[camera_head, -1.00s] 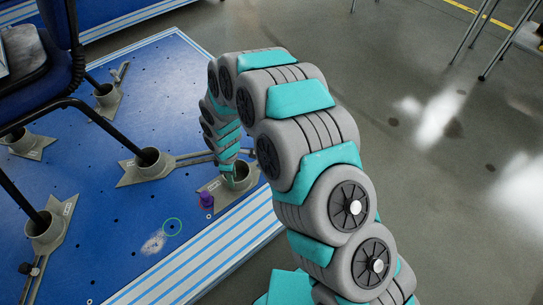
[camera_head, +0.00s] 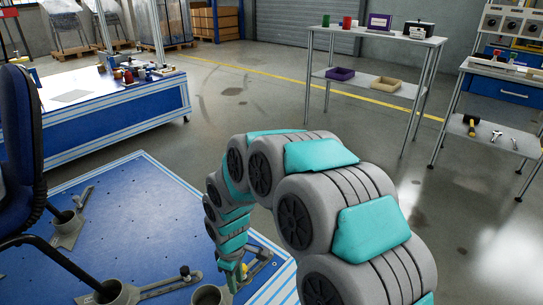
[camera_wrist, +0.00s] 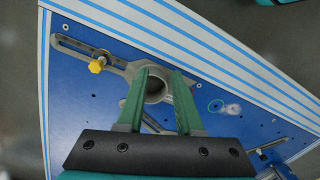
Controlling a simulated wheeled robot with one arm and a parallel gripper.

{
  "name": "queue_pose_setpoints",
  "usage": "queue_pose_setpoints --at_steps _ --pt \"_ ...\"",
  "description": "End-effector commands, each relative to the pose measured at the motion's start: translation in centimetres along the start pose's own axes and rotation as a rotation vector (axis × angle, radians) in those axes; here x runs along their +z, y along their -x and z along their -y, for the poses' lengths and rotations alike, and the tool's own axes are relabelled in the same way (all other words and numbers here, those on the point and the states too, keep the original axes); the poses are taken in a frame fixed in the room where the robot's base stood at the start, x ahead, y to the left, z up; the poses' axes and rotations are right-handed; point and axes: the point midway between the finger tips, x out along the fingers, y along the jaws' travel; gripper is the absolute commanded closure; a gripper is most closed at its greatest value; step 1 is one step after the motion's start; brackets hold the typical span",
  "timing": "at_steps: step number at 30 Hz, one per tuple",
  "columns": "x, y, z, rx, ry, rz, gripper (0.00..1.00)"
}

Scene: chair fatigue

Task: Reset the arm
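My arm curves down in the head view to my gripper (camera_head: 232,280), low over the blue platform (camera_head: 150,215). In the wrist view, the two green fingers of my gripper (camera_wrist: 161,74) stand apart with nothing clasped between them. Behind the gap is the round cup of a grey slotted bracket (camera_wrist: 120,72). I cannot tell whether the fingers touch the cup. A yellow knob (camera_wrist: 97,65) sits on the bracket's slotted arm.
A blue chair (camera_head: 20,150) stands at left above the platform. A blue workbench (camera_head: 110,115) with small items is behind it. A metal table (camera_head: 375,36) and a tool bench (camera_head: 495,70) stand at back right. Grey floor between them is clear.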

Motion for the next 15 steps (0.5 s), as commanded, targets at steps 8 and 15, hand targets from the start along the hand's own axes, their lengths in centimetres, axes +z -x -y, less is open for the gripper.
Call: queue_pose_setpoints --at_steps 8,15 --pt "9.3 8.3 0.5 -0.013 -0.289 0.021 0.65" --pt "17.2 13.7 3.0 -0.024 -0.546 0.041 0.65"
